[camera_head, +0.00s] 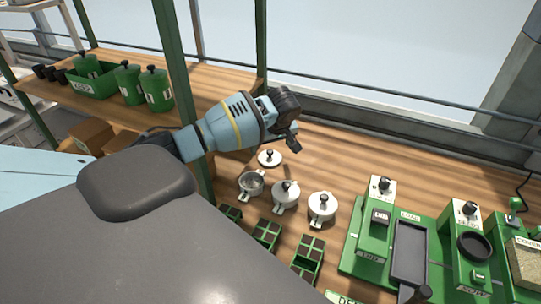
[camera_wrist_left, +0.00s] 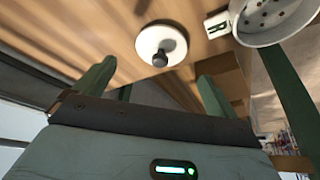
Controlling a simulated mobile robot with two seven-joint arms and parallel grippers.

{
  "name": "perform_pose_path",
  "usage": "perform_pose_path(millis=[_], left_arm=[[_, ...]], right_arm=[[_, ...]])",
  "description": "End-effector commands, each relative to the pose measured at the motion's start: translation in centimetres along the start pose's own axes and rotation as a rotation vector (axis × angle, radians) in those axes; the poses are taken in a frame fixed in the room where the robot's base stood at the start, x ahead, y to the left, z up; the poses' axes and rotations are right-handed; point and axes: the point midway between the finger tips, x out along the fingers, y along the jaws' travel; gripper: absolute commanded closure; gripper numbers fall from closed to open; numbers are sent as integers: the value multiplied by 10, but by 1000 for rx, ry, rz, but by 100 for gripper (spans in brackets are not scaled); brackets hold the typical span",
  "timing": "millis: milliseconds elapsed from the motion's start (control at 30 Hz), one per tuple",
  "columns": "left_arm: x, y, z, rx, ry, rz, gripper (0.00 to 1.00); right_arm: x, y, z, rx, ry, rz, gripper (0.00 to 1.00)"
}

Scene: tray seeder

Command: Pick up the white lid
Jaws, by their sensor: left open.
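The white lid (camera_head: 269,160) lies flat on the wooden bench, a round disc with a dark knob on top. In the left wrist view the lid (camera_wrist_left: 172,40) is ahead of the fingers, its knob pointing toward the camera. My left gripper (camera_head: 294,142) is just above and to the right of the lid in the head view. In the wrist view the left gripper (camera_wrist_left: 157,71) has its two green fingers apart, with nothing between them. An open pot (camera_head: 251,184) stands beside the lid; it also shows in the wrist view (camera_wrist_left: 284,36). My right gripper is out of view.
Small green trays (camera_head: 267,233) are in front. A green machine station (camera_head: 374,248) fills the right side. A green post (camera_head: 172,48) rises left of my gripper.

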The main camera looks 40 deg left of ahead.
Motion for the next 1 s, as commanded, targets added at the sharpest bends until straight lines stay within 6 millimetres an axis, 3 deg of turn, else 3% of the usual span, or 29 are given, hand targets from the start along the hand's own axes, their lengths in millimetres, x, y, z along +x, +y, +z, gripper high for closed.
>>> perform_pose_path(millis=[300, 633, 1000], left_arm=[[44, 0, 2, 1, -1, -5, 4], [48, 0, 1, 0, 1, 0, 4], [48, 0, 1, 0, 0, -1, 51]], right_arm=[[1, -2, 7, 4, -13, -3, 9], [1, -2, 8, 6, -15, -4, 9], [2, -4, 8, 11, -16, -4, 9]])
